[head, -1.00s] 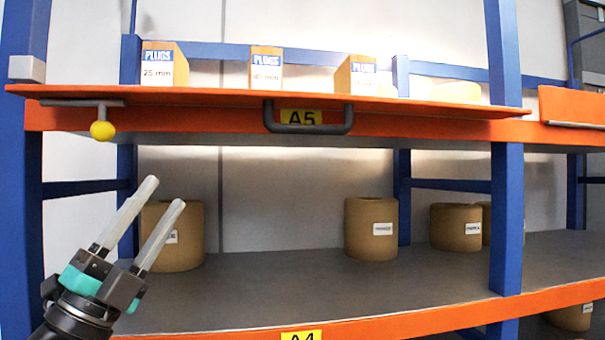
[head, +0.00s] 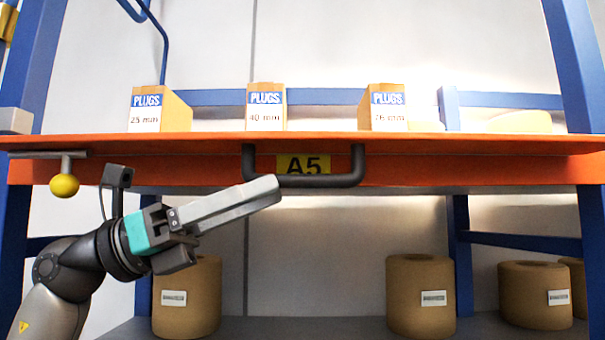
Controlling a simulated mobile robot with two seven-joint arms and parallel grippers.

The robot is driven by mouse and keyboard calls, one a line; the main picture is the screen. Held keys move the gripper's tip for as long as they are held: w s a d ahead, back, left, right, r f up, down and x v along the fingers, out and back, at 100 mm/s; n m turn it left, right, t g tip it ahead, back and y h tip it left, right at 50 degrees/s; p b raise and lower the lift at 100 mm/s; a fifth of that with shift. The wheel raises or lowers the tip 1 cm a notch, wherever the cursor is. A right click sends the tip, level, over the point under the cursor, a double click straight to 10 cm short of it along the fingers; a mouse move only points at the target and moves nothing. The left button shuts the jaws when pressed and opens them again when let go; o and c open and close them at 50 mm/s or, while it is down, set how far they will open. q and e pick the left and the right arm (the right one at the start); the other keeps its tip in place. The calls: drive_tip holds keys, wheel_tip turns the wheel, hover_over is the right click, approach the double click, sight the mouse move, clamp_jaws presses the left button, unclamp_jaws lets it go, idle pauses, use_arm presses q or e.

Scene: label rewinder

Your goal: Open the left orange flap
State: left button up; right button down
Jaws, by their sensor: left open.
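The orange flap (head: 420,170) spans the front of the upper shelf. It hangs down, with a yellow A5 label and a dark U-shaped handle (head: 330,181) on its front. My left gripper (head: 277,189) reaches in from the left, its two pale fingers pointing right and slightly up. The fingers are open and empty, seen nearly edge-on. Their tips overlap the handle's lower left corner in the picture; I cannot tell whether they touch it. A latch with a yellow knob (head: 64,185) is at the flap's left end. My right gripper is not in view.
Plug boxes (head: 145,115), (head: 265,110), (head: 386,110) stand on the shelf above the flap. Brown rolls (head: 420,310), (head: 530,280) stand on the shelf below. Blue uprights (head: 595,230) flank the bay. The space before the flap's right half is clear.

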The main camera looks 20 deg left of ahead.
sight(294, 183)
use_arm(q)
drive_tip(key=p+x, duration=0.1)
drive_tip(key=x, duration=0.2)
drive_tip(key=shift+r, duration=0.15)
drive_tip(key=shift+w+d+r, duration=0.2)
drive_tip(key=shift+w+d, duration=0.05)
drive_tip(key=shift+d, duration=0.45)
drive_tip(key=shift+c, duration=0.3)
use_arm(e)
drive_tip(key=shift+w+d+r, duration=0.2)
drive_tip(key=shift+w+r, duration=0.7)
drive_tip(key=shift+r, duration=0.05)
use_arm(q)
clamp_jaws()
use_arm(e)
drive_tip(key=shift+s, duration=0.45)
